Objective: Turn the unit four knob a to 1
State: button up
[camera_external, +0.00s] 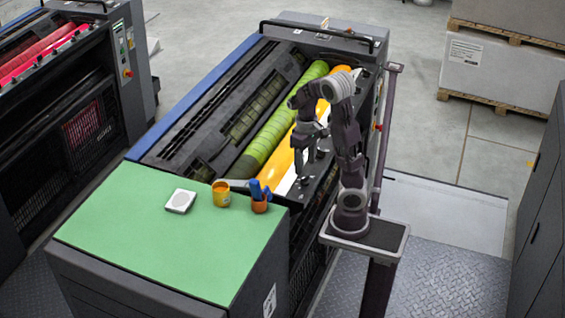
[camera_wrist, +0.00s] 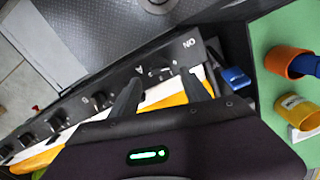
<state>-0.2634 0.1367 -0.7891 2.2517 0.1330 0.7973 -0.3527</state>
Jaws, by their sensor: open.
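In the wrist view a dark panel (camera_wrist: 72,112) crosses at a slant, with several dark knobs along it. Upside-down white lettering shows at its upper end, seemingly "ON" and an "A". A small dark knob (camera_wrist: 164,72) sits near that "A", in the gap between my fingertips. My gripper (camera_wrist: 163,80) is open and empty, with a finger on each side of this knob in the picture; I see no contact. Its pointer setting is too small to read. In the external view my gripper (camera_external: 312,150) hangs over the machine's right edge, near the dark side panel.
An orange cup (camera_external: 260,205) with blue things, a yellow mug (camera_external: 221,194) and a white square object (camera_external: 180,201) stand on the green top (camera_external: 150,250). Yellow-orange (camera_external: 300,150) and green (camera_external: 270,135) rollers lie beside the panel. A purple-grey post (camera_external: 385,130) stands behind my arm.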

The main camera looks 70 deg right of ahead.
aim_at(305, 177)
notch_tip(305, 177, down, 5)
jog(key=shift+f, duration=0.1)
grip_shut()
dwell(0.4)
jog(key=m, duration=0.9)
jog(key=shift+m, duration=0.3)
dwell(0.4)
grip_release()
